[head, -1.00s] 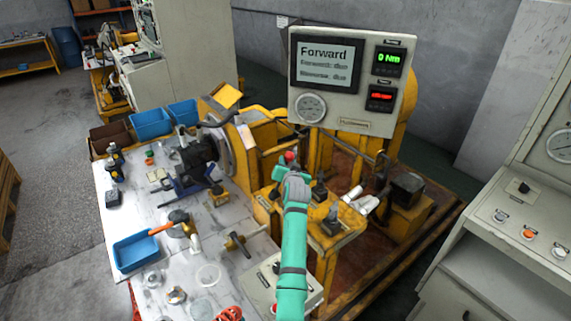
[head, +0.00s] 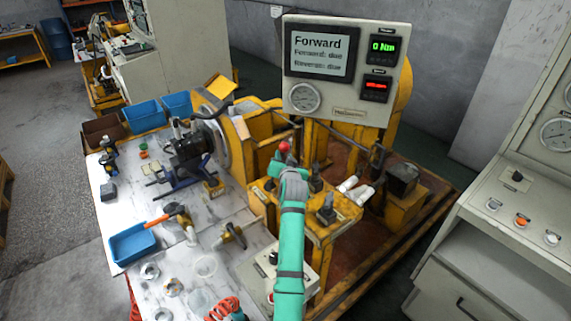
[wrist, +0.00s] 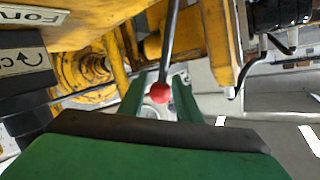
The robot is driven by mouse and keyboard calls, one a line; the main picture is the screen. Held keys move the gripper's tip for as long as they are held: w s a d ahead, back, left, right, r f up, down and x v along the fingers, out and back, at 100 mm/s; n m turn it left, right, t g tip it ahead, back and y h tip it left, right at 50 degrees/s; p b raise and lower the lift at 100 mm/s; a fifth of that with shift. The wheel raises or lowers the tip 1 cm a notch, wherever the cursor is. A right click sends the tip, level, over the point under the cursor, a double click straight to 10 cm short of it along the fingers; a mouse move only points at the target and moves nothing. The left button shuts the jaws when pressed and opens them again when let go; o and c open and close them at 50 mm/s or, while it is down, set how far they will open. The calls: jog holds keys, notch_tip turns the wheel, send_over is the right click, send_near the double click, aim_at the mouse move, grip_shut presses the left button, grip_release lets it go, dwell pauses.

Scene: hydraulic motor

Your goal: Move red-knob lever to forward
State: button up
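The red knob (head: 284,147) tops a lever on the yellow control stand (head: 335,228), just beyond my gripper (head: 289,166) in the head view. In the wrist view the red knob (wrist: 160,93) shows between the two green fingers of my gripper (wrist: 159,80), with visible gaps on both sides. The fingers are open and not closed on it. The lever's dark rod (wrist: 171,42) runs up from the knob. The lever's base is hidden by my arm in the head view. The display (head: 320,50) reads "Forward", with forward and reverse both "due".
Other black levers (head: 327,210) stand right of my gripper. The gauge panel (head: 345,75) rises behind. A workbench (head: 205,240) with tools and a blue bin (head: 133,244) is at left. A grey console (head: 505,225) stands at right. In the wrist view, a dark labelled block (wrist: 25,65) is at left.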

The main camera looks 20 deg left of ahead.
jog(key=v, duration=0.5)
jog(key=shift+s+d+r, duration=0.15)
jog(key=shift+s+d, duration=0.05)
jog(key=shift+d, duration=0.05)
jog(key=shift+v, duration=0.85)
jog(key=shift+a, duration=0.15)
